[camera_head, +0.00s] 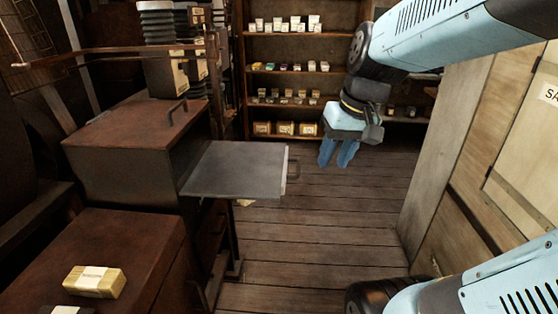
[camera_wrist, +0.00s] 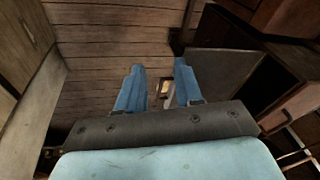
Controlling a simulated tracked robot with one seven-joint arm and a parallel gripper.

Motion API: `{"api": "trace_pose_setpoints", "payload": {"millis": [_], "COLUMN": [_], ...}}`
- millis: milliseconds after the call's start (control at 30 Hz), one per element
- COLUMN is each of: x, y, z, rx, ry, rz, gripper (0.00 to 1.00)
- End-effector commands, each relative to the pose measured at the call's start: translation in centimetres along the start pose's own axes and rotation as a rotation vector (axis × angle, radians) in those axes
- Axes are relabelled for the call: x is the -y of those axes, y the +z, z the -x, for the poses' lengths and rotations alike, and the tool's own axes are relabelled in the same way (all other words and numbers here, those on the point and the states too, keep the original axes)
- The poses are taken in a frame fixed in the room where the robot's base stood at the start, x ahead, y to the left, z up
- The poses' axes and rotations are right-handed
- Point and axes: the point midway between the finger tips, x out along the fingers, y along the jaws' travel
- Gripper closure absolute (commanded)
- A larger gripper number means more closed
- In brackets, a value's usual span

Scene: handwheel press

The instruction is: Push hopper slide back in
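The hopper slide (camera_head: 237,170) is a flat grey plate that sticks out to the right from a dark brown metal housing (camera_head: 130,165). A small handle (camera_head: 293,170) is at its outer right edge. My gripper (camera_head: 336,161) hangs in the air to the right of the handle, apart from it, with its blue fingers pointing down. In the wrist view the fingers (camera_wrist: 158,72) are spread with nothing held between them. There the grey slide (camera_wrist: 226,76) lies to the right of the fingers.
A brown cabinet (camera_head: 120,240) with a yellowish packet (camera_head: 95,281) on top stands at front left. Shelves (camera_head: 290,85) with small boxes are at the back. A wooden partition (camera_head: 445,150) stands on the right. The plank floor (camera_head: 340,215) between is clear.

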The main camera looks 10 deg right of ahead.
Motion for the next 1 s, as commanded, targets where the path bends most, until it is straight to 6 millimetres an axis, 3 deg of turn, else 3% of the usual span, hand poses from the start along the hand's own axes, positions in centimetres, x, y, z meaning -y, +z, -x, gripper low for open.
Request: {"api": "trace_pose_setpoints", "payload": {"millis": [567,1000], "x": [-2.9,-8.9], "y": [-7.0,-12.7], "z": [-7.3,-12.9], "rx": [0.247,0.165], "ry": [-0.468,-0.885], "rz": [-0.128,-0.26], "gripper": [0.65,0.65]}}
